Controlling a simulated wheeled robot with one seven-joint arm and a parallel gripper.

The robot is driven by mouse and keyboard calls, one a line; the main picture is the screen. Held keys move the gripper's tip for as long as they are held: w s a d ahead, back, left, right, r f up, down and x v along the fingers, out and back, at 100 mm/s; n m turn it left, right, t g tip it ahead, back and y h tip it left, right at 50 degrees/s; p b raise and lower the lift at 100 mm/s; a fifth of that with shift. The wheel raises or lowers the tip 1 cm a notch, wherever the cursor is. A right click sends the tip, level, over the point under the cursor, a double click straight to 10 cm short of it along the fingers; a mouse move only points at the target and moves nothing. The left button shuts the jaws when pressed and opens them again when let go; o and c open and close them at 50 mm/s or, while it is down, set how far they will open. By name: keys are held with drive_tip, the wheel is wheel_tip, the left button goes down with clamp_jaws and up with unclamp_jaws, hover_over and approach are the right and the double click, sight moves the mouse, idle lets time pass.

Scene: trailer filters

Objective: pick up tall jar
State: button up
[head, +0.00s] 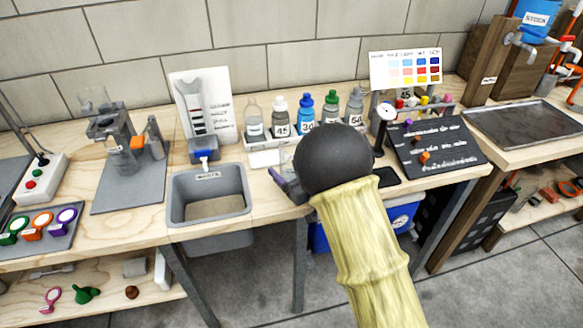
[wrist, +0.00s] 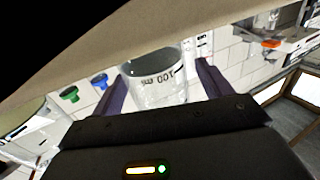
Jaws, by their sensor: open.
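The tall jar (wrist: 158,82) is a clear, see-through vessel with dark printed markings, seen upside down in the wrist view. My gripper (wrist: 163,88) is open, with one purple-grey finger on each side of the jar. I cannot tell whether either finger touches the glass. In the head view my gripper (head: 287,186) is at the bench's front edge, right of the grey sink, mostly hidden behind my dark wrist ball and yellow arm. The jar is barely visible there, behind my wrist.
A grey sink (head: 208,205) is set into the bench left of my gripper. Several numbered bottles stand in a white rack (head: 266,157) behind it. A dark sloped board (head: 437,146) and a small round gauge (head: 387,113) stand to the right.

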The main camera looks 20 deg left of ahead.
drive_tip(key=shift+w, duration=0.1)
drive_tip(key=c, duration=1.2)
drive_tip(key=shift+o, duration=0.2)
drive_tip(key=shift+r, duration=0.2)
wheel_tip(320, 180, up, 10)
drive_tip(key=p, duration=0.1)
drive_tip(key=shift+f, duration=0.2)
drive_tip(key=shift+w, duration=0.1)
